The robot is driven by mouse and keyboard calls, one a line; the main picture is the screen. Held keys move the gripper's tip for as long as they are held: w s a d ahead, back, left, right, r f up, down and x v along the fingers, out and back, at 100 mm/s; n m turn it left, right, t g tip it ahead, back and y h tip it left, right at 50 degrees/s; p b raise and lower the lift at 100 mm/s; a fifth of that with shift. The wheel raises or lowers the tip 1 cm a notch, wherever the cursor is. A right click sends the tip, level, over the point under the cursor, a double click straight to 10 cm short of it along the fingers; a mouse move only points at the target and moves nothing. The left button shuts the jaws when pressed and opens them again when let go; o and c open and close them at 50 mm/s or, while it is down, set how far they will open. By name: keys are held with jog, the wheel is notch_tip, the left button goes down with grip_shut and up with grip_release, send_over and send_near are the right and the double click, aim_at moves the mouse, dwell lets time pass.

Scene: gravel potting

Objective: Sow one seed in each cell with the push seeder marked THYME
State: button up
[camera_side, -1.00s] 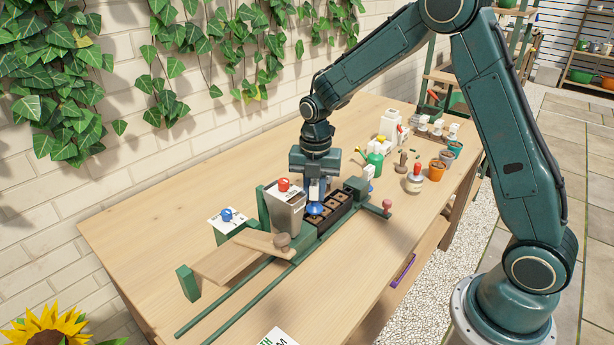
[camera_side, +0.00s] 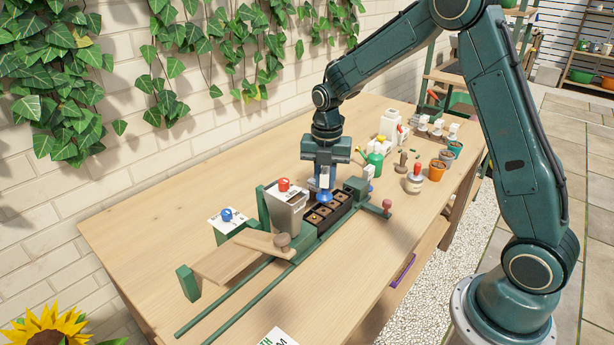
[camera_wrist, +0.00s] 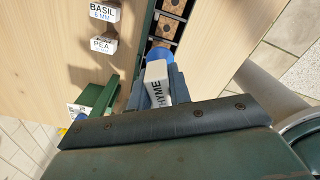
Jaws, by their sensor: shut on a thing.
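My gripper (camera_side: 323,178) is shut on the push seeder marked THYME (camera_wrist: 157,84), a white body with a blue end (camera_side: 325,196). I hold it upright over the far part of the black cell tray (camera_side: 309,231). Several brown cells with dark central holes show in the tray; the seeder and gripper hide part of the far cells. I cannot tell whether the seeder touches the soil, or whether seeds lie in the holes.
A grey hopper with a red knob (camera_side: 288,207) stands close left of the tray. A green block (camera_side: 356,187) sits at the tray's far end. Green rails (camera_side: 240,300) run toward the front.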

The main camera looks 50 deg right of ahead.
aim_at(325, 193)
jog(key=shift+f, duration=0.2)
jog(key=shift+f, duration=1.15)
jog(key=shift+f, duration=0.7)
dwell(1.3)
jog(key=shift+r, duration=1.55)
jog(key=shift+d+r, duration=0.25)
jog(key=shift+d, duration=0.7)
jog(key=shift+d+r, duration=0.25)
jog(key=shift+d, duration=0.7)
jog(key=shift+f, duration=0.15)
